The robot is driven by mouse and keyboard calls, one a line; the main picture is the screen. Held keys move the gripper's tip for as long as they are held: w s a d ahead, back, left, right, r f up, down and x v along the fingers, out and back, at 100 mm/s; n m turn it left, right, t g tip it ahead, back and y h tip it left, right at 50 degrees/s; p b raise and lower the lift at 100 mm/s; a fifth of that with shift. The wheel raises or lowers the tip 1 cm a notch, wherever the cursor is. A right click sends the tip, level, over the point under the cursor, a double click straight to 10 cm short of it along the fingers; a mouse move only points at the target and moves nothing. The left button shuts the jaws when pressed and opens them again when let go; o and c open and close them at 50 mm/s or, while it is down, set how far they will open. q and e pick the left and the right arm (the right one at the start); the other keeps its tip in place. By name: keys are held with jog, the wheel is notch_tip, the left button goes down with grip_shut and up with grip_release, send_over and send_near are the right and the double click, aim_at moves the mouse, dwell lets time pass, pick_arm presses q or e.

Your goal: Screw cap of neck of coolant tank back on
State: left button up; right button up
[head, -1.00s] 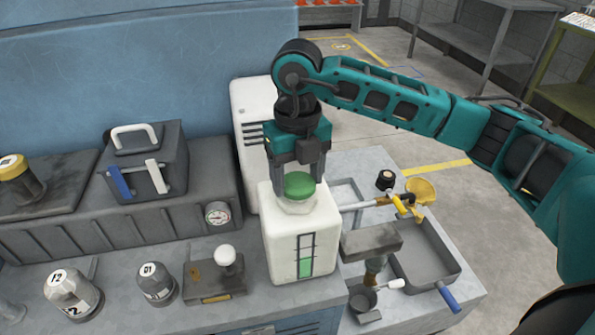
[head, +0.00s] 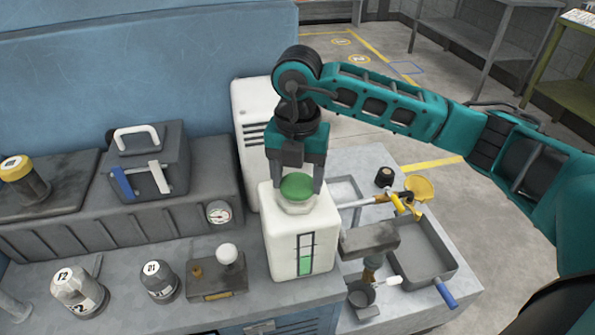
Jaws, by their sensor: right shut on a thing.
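The coolant tank (head: 285,250) is a white box with a green level window on its front, standing on the bench. Its green cap (head: 297,185) sits at the neck (head: 298,204) on top of the tank. My right gripper (head: 297,188) points straight down over the neck, with one finger on each side of the cap, and is shut on it. The cap looks level; how far it is threaded cannot be told. My left gripper is not in view.
A white canister (head: 246,130) stands behind the tank. Grey bottles (head: 78,293) and a white-knobbed block (head: 216,277) stand left of the tank.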

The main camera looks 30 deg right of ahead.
jog(key=shift+m, duration=0.3)
jog(key=shift+r+m+p, duration=0.1)
jog(key=shift+m+p, duration=0.5)
jog(key=shift+m, duration=1.8)
jog(key=shift+p, duration=0.35)
jog(key=shift+m+p, duration=0.3)
jog(key=shift+m, duration=0.9)
jog(key=o, duration=1.3)
jog(key=shift+o, duration=0.4)
